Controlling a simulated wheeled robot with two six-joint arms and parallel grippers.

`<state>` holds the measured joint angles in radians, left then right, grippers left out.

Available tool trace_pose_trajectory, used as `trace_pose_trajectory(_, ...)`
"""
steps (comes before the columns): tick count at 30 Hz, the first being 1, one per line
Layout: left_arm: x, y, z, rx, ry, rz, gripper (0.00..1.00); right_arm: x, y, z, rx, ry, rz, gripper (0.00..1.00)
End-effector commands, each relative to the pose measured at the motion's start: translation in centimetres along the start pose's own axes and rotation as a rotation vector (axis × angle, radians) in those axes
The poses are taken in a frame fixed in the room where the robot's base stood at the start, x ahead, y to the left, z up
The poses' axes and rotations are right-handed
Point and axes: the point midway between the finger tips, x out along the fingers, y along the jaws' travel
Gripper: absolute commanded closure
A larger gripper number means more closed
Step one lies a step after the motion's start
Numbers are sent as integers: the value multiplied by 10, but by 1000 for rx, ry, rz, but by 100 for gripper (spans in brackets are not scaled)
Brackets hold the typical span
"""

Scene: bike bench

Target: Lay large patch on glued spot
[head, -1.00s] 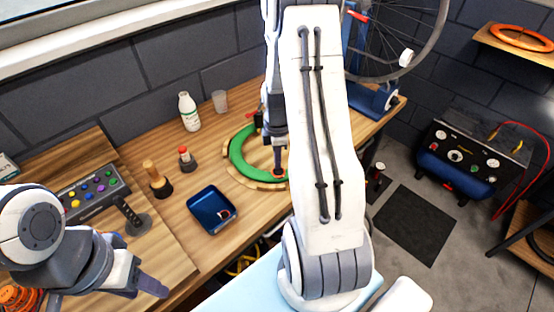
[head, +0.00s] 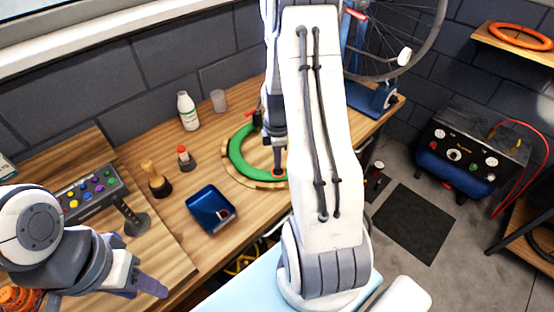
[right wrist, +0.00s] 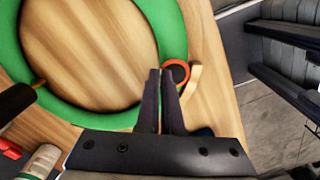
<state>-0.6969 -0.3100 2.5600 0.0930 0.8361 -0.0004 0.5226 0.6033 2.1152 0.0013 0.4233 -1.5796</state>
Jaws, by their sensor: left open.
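The green inner tube (head: 240,155) lies as a ring on the bench, and it fills the upper left of the right wrist view (right wrist: 70,118). A round dark patch with an orange rim (right wrist: 178,72) is at the tube's right outer edge, beside my right fingertips. I cannot tell whether it touches the tube or the fingers. My right gripper (right wrist: 160,75) points at the tube with its fingers close together and a narrow gap between them. I cannot make out a glued spot. My left gripper (head: 150,288) is open and empty at the lower left.
A blue tray (head: 201,219) with a small reddish item stands left of the tube. A white bottle (head: 188,110), a cup (head: 219,100), a red-capped jar (head: 186,158) and a brush (head: 155,180) stand nearby. A wheel stand (head: 375,98) is at the back right.

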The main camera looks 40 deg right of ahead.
Motion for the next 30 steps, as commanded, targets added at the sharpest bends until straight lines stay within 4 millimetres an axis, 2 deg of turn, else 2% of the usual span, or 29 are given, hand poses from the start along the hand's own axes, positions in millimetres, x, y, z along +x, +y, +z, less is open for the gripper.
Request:
trace_pose_trajectory(1, 0, 0, 0, 0, 0, 0, 50, 0, 0, 0, 0, 0, 0, 76)
trace_pose_trajectory(2, 0, 0, 0, 0, 0, 0, 50, 0, 0, 0, 0, 0, 0, 65)
trace_pose_trajectory(14, 0, 0, 0, 0, 0, 0, 50, -6, 1, 0, 0, 0, 3, 64)
trace_pose_trajectory(17, 2, 0, 0, 0, 0, 0, 50, -19, 2, 0, 0, 0, 6, 64)
trace_pose_trajectory(27, 8, -1, 0, 0, 0, 0, 50, -84, 1, 0, 0, 0, 6, 64)
trace_pose_trajectory(30, 8, -1, 0, 0, 0, 0, 50, -96, 1, 0, 0, 0, 4, 64)
